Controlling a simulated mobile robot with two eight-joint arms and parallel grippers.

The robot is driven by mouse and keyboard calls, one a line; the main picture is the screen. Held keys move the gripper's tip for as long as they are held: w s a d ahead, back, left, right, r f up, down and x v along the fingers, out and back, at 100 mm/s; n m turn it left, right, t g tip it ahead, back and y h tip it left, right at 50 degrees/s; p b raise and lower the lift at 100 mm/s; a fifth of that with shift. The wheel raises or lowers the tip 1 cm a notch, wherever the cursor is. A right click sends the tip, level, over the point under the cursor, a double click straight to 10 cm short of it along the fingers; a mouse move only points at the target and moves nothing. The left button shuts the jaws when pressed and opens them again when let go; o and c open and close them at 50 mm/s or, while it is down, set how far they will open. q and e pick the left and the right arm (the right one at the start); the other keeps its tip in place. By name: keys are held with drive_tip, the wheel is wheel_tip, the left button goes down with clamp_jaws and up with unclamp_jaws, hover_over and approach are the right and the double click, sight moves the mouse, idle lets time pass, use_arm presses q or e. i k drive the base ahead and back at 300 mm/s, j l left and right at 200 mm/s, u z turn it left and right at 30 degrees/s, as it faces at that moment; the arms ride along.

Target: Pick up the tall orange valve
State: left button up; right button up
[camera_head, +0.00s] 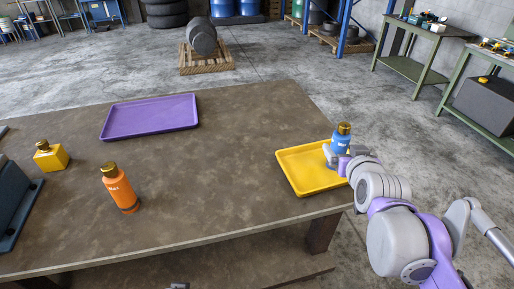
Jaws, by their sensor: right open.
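The tall orange valve (119,190) stands on the brown table, left of centre near the front edge. The wrist hides part of the tray. My left gripper does not show.
A small yellow block-shaped valve (51,157) stands at the table's left. A dark grey housing (12,203) sits at the left edge. An empty purple tray (150,117) lies at the back. The table's middle is clear.

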sight(119, 186)
drive_tip(key=u, duration=1.4)
drive_tip(key=l, duration=0.25)
drive_tip(key=i+l+z, duration=0.1)
drive_tip(key=l, duration=0.2)
